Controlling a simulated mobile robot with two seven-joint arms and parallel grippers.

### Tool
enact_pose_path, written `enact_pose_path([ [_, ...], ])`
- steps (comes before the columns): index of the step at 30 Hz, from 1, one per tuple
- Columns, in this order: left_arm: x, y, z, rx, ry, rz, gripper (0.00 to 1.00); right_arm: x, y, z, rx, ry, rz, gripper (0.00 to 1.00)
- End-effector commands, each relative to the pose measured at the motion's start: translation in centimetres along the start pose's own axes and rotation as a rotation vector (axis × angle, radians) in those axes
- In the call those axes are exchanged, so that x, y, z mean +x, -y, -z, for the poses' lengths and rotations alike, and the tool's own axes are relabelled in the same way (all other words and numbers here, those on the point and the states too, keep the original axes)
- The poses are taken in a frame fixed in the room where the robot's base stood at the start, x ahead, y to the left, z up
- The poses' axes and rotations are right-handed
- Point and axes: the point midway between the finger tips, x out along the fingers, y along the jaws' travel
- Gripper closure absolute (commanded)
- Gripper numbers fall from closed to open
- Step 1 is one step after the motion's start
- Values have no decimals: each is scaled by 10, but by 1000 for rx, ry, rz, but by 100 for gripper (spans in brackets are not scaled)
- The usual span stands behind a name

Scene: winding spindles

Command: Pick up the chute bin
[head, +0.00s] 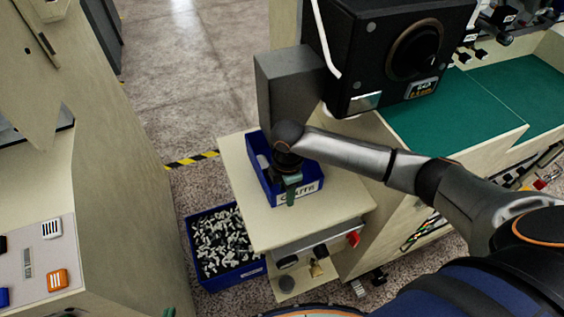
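A blue bin (312,186) with a white front label stands on the pale top of a small stand (262,229). The label is partly covered and looks like it reads "CHUTE". My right arm reaches in from the right. Its gripper (290,188) points down at the bin's front wall, with a green fingertip in front of the label. The other finger is hidden, so I cannot tell whether it grips the wall. The bin's inside is mostly hidden by the wrist. A small green tip at the bottom edge may be my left gripper (168,312); its opening does not show.
A blue bin full of pale metal parts (222,245) stands on the floor left of the stand. A black machine with a dial (400,55) and its grey box (287,85) rise behind the bin. A bench with a green mat (450,105) is at right. Floor behind is clear.

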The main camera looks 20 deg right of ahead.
Motion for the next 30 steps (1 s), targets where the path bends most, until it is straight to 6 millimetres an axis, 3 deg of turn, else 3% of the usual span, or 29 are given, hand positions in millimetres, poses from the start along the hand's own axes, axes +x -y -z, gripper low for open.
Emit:
enact_pose_path([
  [7, 0, 0, 0, 0, -1, 0, 100, 1, 0, 0, 0, 0, 0, 62],
  [17, 0, 0, 0, 0, -1, 0, 100, 1, 0, 0, 1, 0, 0, 99],
  [30, 0, 0, 1, 0, -1, 0, 100, 1, 0, 0, 1, 0, 0, 100],
])
